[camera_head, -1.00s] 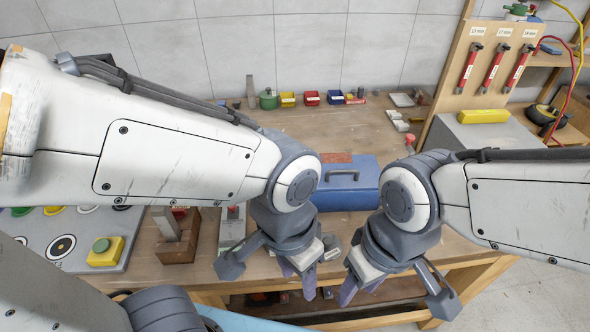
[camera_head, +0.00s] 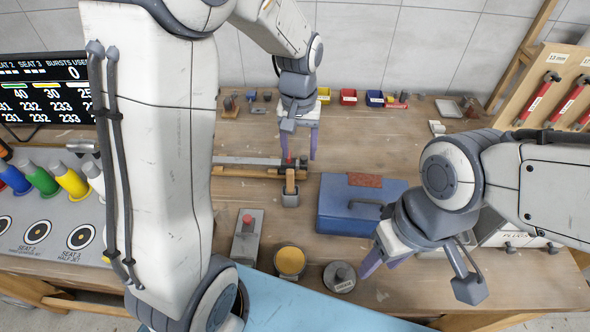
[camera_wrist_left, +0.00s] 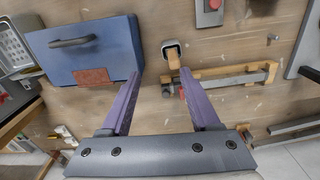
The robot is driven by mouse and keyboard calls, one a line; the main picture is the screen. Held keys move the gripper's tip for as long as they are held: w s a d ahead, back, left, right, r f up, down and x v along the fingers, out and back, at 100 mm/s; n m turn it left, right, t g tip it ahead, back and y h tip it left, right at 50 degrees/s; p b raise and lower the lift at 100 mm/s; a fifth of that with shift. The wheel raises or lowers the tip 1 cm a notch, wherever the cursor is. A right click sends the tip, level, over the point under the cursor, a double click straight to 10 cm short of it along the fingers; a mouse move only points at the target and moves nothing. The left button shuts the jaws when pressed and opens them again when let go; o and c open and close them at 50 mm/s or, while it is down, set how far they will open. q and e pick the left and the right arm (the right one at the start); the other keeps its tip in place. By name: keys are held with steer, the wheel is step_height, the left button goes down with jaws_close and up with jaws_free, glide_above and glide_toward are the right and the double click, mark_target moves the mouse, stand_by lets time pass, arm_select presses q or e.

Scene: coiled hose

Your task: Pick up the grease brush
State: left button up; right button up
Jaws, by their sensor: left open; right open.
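What looks like the grease brush (camera_head: 290,180) is a short wooden handle at a grey square holder or end, left of the blue toolbox; I cannot make out bristles. It also shows in the left wrist view (camera_wrist_left: 173,60), just beyond the fingertips. My left gripper (camera_head: 299,155) is open and empty behind and above it, fingers pointing down. My right gripper (camera_head: 388,262) is open and empty in front of the toolbox. A pot of yellow grease (camera_head: 290,262) stands at the front.
The blue toolbox (camera_head: 345,215) stands right of the wooden handle. A wooden rail with a metal bar (camera_head: 245,165) lies left of it. A grey block with a red button (camera_head: 247,235) and a dark round weight (camera_head: 340,277) are nearer. Small coloured bins (camera_head: 348,97) line the back.

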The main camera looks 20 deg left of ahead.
arm_select(q)
steer(key=shift+n, duration=0.7)
steer(key=a, duration=0.1)
steer(key=w+a, duration=0.2)
steer(key=shift+w+a+f, duration=0.1)
steer(key=shift+a+f, duration=0.1)
steer(key=shift+f, duration=0.15)
steer(key=p, duration=0.1)
glide_above(290, 171)
steer(key=f, duration=0.4)
steer(key=shift+w+a+f, duration=0.3)
steer(key=shift+a+f, duration=0.05)
steer(key=shift+s+d+f+p, duration=0.15)
steer(key=shift+f+p, duration=0.4)
steer(key=shift+f, duration=0.9)
steer(key=shift+s+d+f+p, duration=0.15)
steer(key=shift+f+p, duration=0.4)
steer(key=shift+f, duration=0.85)
steer(key=shift+w, duration=0.1)
jaws_close()
